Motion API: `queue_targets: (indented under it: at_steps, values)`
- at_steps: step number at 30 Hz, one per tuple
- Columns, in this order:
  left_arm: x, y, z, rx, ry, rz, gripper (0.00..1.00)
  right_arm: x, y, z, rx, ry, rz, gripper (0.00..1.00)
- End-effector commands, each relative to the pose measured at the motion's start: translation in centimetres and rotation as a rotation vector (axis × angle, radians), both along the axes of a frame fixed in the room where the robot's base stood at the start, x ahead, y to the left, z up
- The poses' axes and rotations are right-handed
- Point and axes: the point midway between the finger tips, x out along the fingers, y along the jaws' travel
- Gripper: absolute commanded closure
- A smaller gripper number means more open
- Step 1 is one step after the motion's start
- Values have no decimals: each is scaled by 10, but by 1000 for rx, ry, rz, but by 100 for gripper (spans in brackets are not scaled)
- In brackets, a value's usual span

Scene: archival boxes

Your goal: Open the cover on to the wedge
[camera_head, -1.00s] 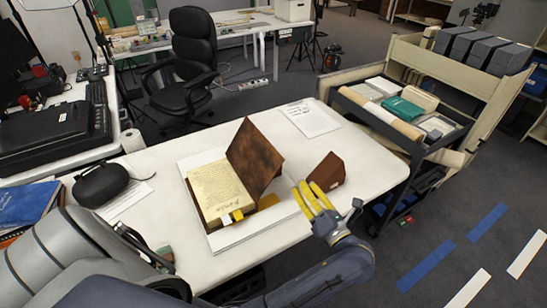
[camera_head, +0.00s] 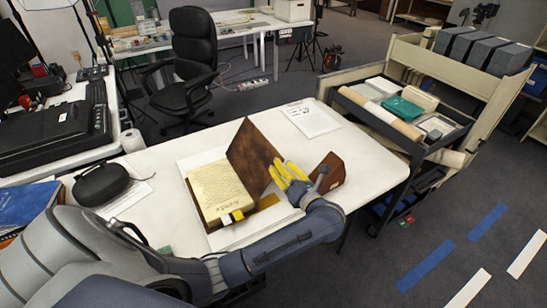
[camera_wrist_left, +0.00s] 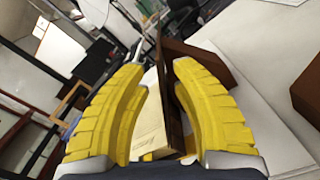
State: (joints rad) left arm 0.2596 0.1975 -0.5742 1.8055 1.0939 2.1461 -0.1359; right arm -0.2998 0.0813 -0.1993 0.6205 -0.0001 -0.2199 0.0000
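An open book lies on the table with its cream written page (camera_head: 218,188) facing up. Its brown cover (camera_head: 250,155) stands raised and tilted on the right side of the pages. A dark brown wedge (camera_head: 327,172) sits on the table to the right. My left gripper (camera_head: 285,172), with yellow fingers, is between the cover and the wedge, by the cover's right edge. In the left wrist view the fingers are apart, with the cover (camera_wrist_left: 171,112) edge-on between them and the page (camera_wrist_left: 147,130) beyond. I cannot tell whether they touch it. My right gripper is not in view.
The book rests on a white board (camera_head: 228,240) on the white table (camera_head: 365,160). A black case (camera_head: 100,184) lies to the left. A white paper sheet (camera_head: 312,118) lies behind the wedge. A loaded cart (camera_head: 415,120) stands at the right.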

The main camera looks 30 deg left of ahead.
Motion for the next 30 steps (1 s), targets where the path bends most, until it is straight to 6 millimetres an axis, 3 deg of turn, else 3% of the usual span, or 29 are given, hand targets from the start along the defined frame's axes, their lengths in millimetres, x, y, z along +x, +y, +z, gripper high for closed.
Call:
queue_targets:
  at_steps: [6, 12, 27, 30]
  values:
    - [15, 28, 1, 3, -2, 0, 74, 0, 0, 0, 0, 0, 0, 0]
    - [22, 43, 0, 2, -1, 0, 74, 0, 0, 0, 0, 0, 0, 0]
    - [25, 49, 0, 0, 0, 0, 72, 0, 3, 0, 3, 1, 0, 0]
    - [25, 49, 0, 0, 0, 0, 84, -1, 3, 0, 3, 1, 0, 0]
